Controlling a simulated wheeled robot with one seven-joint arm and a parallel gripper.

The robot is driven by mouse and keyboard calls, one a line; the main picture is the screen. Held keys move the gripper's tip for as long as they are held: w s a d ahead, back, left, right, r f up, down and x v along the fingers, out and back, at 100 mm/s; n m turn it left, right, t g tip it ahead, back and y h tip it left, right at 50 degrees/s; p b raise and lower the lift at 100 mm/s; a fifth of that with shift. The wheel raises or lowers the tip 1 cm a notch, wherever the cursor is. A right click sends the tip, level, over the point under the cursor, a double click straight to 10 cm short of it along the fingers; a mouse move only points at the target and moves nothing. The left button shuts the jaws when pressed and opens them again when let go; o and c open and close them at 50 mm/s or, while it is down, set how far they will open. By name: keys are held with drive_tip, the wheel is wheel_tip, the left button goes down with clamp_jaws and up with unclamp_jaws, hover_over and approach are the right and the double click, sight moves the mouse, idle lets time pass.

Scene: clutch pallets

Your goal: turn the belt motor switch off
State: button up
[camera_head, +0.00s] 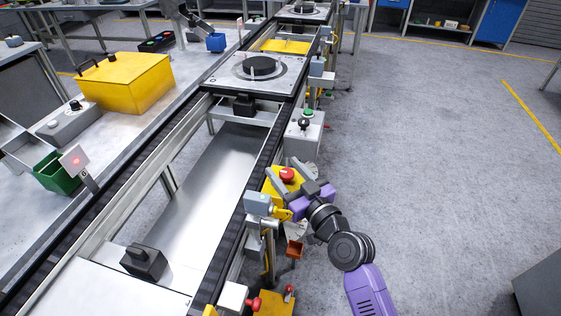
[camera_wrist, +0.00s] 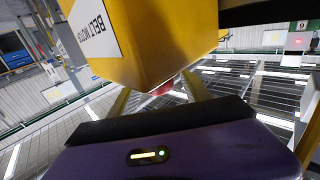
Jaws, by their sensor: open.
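A yellow box labelled "BELT MOTOR" (camera_wrist: 165,40) fills the top of the wrist view, its lettering upside down. A red part (camera_wrist: 163,88) shows at its lower edge, partly hidden. In the head view a yellow box (camera_head: 269,188) with a red knob (camera_head: 287,174) sits at the conveyor's right side; its label cannot be read there. My gripper (camera_head: 289,182) is open at this box, its fingers close around the red knob. In the wrist view the fingers (camera_wrist: 158,96) reach towards the red part from both sides. I cannot tell whether they touch it.
A grey box (camera_head: 305,138) with a green button and black knob is just beyond. A second yellow box (camera_head: 275,303) with a red part is nearer. A grey sensor block (camera_head: 258,203) stands left of my gripper. The floor (camera_head: 430,150) to the right is clear.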

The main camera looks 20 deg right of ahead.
drive_tip(key=shift+w+a, duration=0.2)
drive_tip(key=shift+w, duration=1.05)
clamp_jaws()
drive_tip(key=shift+f, duration=0.1)
